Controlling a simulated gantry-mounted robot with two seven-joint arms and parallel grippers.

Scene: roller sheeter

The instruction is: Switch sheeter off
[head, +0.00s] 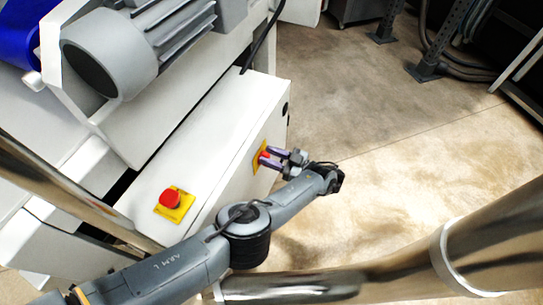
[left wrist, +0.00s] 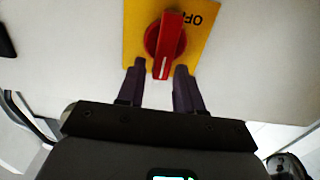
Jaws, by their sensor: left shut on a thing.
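The sheeter's red rotary switch (head: 265,155) sits on a yellow plate (head: 257,162) on the end face of the white housing. My left gripper (head: 269,158) reaches it from the right, with its purple fingers at the handle. In the left wrist view the red switch handle (left wrist: 169,45) stands nearly upright on the yellow plate (left wrist: 204,48). Upside-down lettering, partly hidden by the handle, reads "OF". My right gripper is not in view.
A red push button (head: 170,199) on a yellow base is on top of the white housing (head: 195,150). A grey motor (head: 140,45) is above it. Open concrete floor (head: 400,150) lies to the right, with dark rack legs (head: 440,45) at the back.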

